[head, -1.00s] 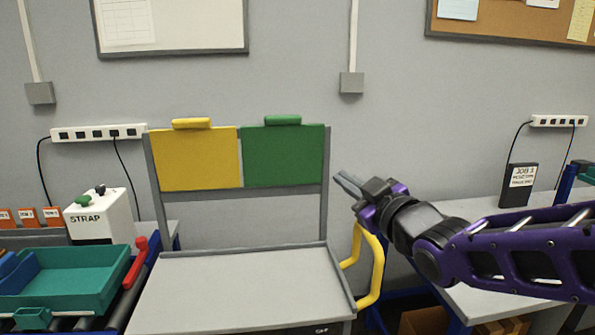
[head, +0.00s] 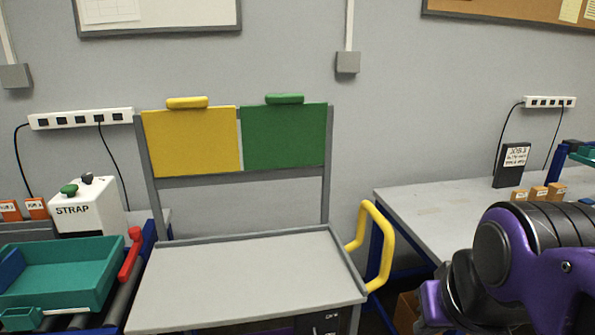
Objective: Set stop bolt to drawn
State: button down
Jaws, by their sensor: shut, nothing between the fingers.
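I cannot say for sure which part is the stop bolt. A red handle (head: 131,256) stands at the right side of the teal tray (head: 100,287), on the blue-framed roller stand at the left. It looks upright and slightly tilted, and nothing of mine touches it. My arm's purple and black links fill the lower right corner. My gripper is out of view.
A grey trolley top (head: 245,280) with yellow (head: 190,142) and green (head: 284,138) panels stands in the middle, a yellow handle (head: 384,250) at its right. A white STRAP box (head: 90,210) is behind the tray. A grey bench (head: 425,215) lies right.

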aim_at(135, 232)
jog(key=u, duration=1.55)
